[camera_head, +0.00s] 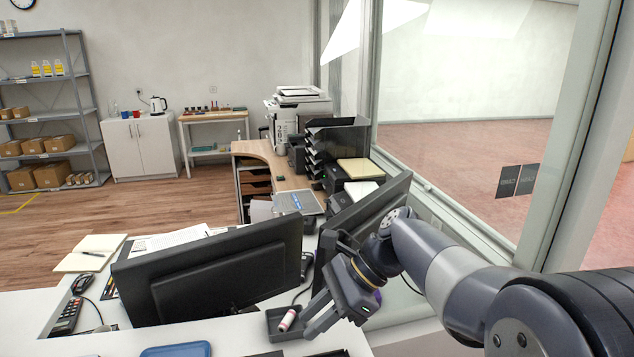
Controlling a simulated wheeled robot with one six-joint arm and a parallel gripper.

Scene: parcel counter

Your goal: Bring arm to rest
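My arm reaches in from the right edge and bends down over the counter. My gripper (316,317) hangs low above the counter, just right of a small dark tray (275,335). A white and red stick-like item (288,319) lies in that tray, close beside the fingers and apparently not held by them. The fingers are seen at an angle, so the gap between them is unclear.
Two dark monitors, one at left (215,275) and one behind my arm (365,212), stand close to the gripper. A card terminal (66,316), an open notebook (90,253) and a blue tray (176,349) lie on the counter. A glass partition (460,120) rises at right.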

